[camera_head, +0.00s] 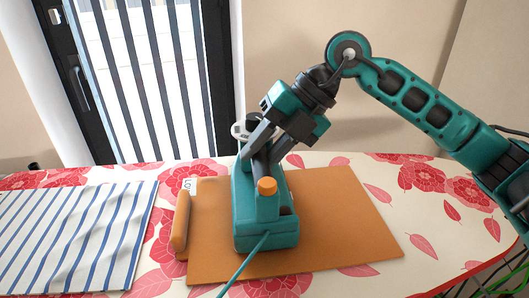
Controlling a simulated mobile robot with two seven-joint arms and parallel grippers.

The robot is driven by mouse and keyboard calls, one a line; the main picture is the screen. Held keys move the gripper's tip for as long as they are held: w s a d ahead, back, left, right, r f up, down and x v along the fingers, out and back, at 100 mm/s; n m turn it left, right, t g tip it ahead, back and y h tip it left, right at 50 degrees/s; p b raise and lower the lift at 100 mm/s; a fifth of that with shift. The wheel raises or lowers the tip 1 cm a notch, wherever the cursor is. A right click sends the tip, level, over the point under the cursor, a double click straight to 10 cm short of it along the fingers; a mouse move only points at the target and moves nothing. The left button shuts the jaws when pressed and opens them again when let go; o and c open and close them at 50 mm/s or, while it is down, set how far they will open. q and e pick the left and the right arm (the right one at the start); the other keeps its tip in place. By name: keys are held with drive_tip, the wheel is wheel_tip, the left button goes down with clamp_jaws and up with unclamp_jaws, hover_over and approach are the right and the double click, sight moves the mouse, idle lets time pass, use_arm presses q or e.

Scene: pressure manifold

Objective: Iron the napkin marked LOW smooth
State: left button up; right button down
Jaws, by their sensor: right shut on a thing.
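An orange napkin (345,225) lies on the table with a small white tag (190,185) at its back left corner; the tag is partly readable, starting "LO". A raised roll or fold (181,222) runs along its left edge, and the rest looks flat. A teal iron (262,232) with an orange knob sits on the left half of the napkin, its cord running off the front. My right gripper (266,155) is shut on the iron's handle from above. The iron hides the cloth under it. My left gripper is not in view.
A blue-and-white striped cloth (75,235) lies at the left on the floral-covered table (375,275). A barred door (150,80) and a beige wall stand behind the table. The right part of the napkin is clear.

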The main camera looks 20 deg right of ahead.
drive_tip(key=shift+w+a+p, duration=0.3)
drive_tip(key=shift+w+a, duration=0.05)
drive_tip(key=shift+a, duration=0.2)
drive_tip(key=shift+w+a, duration=0.2)
drive_tip(key=shift+a, duration=0.6)
drive_tip(key=shift+s+a+p, duration=0.65)
drive_tip(key=shift+s+a, duration=0.95)
drive_tip(key=shift+a, duration=1.15)
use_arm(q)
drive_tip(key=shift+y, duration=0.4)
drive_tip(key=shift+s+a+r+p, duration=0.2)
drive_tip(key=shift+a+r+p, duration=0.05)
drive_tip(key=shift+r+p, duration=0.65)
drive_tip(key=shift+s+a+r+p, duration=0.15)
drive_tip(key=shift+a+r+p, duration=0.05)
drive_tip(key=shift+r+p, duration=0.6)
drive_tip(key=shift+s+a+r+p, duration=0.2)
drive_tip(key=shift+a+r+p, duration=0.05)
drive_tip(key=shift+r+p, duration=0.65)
use_arm(e)
wheel_tip(320, 180, up, 7)
drive_tip(key=shift+r, duration=0.15)
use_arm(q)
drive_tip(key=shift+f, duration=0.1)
use_arm(e)
drive_tip(key=shift+w, duration=0.15)
